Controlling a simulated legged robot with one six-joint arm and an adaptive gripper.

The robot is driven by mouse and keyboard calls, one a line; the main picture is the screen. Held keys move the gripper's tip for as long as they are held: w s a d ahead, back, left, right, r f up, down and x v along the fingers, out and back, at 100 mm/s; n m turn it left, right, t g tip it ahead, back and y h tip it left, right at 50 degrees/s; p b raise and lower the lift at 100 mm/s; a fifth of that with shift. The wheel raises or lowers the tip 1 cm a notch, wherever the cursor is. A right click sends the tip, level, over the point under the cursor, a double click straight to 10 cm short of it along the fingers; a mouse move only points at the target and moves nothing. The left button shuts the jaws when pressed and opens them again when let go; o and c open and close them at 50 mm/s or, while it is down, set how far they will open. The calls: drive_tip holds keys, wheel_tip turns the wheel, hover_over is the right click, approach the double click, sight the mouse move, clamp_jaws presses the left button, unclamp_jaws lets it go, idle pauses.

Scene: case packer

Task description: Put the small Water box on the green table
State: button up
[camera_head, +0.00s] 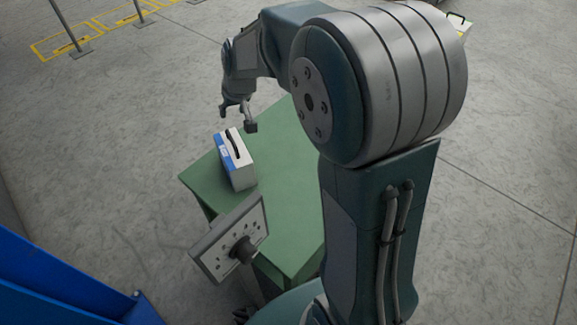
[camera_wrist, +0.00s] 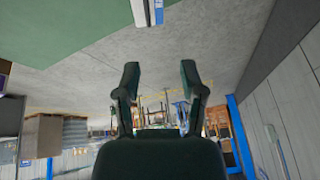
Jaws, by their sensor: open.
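The small white and blue box (camera_head: 237,165) with a dark handle on top stands upright on the green table (camera_head: 283,205), near its left edge. Its label is too small to read. My gripper (camera_head: 237,117) is open and empty, just beyond the box and higher in the picture. In the wrist view my gripper (camera_wrist: 160,78) has its two fingers spread with nothing between them. Part of the box (camera_wrist: 147,12) shows at the top edge there, apart from the fingers, beside the green tabletop (camera_wrist: 60,25).
A grey control panel (camera_head: 230,238) with buttons stands at the table's near left side. A blue structure (camera_head: 60,290) fills the lower left corner. Grey floor (camera_head: 120,130) lies open to the left. Posts and yellow floor markings (camera_head: 70,45) are farther back.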

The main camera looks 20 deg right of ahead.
drive_tip(key=s+r, duration=0.3)
drive_tip(key=s, duration=1)
drive_tip(key=s+r+h, duration=0.1)
drive_tip(key=s+r, duration=0.3)
drive_tip(key=s, duration=0.9)
drive_tip(key=shift+s+d+r+t, duration=0.2)
drive_tip(key=shift+s+r+t, duration=0.1)
drive_tip(key=shift+s+t, duration=0.1)
